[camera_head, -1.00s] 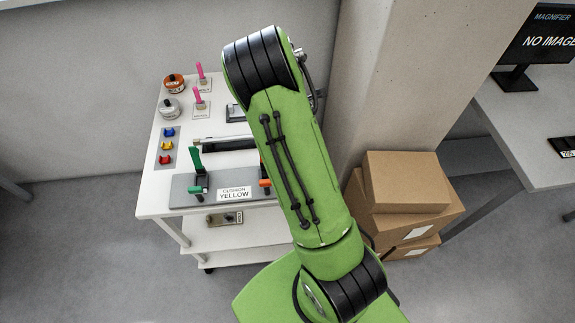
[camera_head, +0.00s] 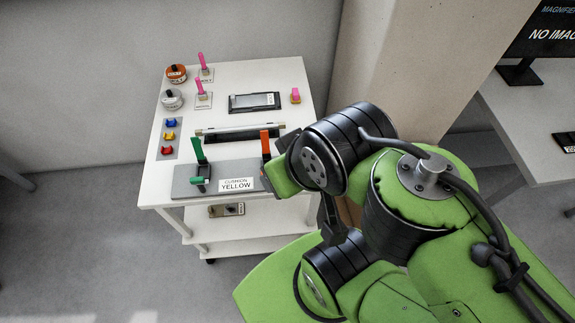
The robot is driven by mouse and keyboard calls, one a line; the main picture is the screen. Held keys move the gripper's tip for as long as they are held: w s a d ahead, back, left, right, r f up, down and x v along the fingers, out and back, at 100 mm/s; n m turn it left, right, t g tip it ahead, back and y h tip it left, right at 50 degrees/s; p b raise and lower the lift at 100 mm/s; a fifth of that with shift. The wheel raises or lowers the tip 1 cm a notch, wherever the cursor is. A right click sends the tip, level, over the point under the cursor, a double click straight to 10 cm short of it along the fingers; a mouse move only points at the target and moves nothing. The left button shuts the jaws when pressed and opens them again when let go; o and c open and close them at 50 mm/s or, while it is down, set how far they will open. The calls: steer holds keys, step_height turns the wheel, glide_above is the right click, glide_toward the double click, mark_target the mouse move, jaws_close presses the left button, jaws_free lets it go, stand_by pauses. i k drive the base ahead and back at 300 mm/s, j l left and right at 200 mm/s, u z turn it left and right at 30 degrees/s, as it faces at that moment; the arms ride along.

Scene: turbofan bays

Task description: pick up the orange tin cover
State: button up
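The orange tin cover (camera_head: 176,72) is at the far left corner of the white cart top. It is round with a dark knob on top and sits on a tin whose light label shows below it. My green arm fills the right and lower right of the head view, folded back beside the cart. My gripper is not clearly visible; the arm's near links hide that end. Nothing touches the orange tin cover.
The white cart (camera_head: 283,76) also bears a grey-white tin (camera_head: 171,102), pink-handled pieces (camera_head: 201,86), small coloured clips (camera_head: 170,135), a dark tray (camera_head: 254,102) and a grey fixture with green and orange levers (camera_head: 186,184). A beige pillar (camera_head: 385,60) stands right of the cart.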

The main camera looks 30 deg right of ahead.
mark_target(176, 71)
steer(key=j+u, duration=0.7)
steer(key=u, duration=0.15)
steer(key=i+j+u, duration=0.15)
steer(key=j+u, duration=0.3)
steer(key=i+j+u, duration=0.15)
steer(key=u, duration=0.25)
steer(key=i+j+u, duration=0.2)
steer(key=i, duration=0.25)
steer(key=i+j+u, duration=0.15)
steer(key=i, duration=0.25)
steer(key=i+l+z, duration=0.1)
steer(key=i+z, duration=0.8)
steer(key=i+j+z, duration=0.1)
steer(key=i+z, duration=0.15)
steer(key=z, duration=0.15)
steer(key=i+j+z, duration=0.25)
steer(key=z, duration=0.2)
steer(key=i+l+z, duration=0.3)
steer(key=i+z, duration=0.2)
steer(key=i+l+z, duration=0.1)
steer(key=i+z, duration=0.85)
steer(key=i+j+z, duration=0.3)
steer(key=z, duration=0.2)
steer(key=i+z, duration=0.25)
steer(key=i, duration=0.15)
steer(key=i+j+z, duration=0.2)
steer(key=i, duration=0.15)
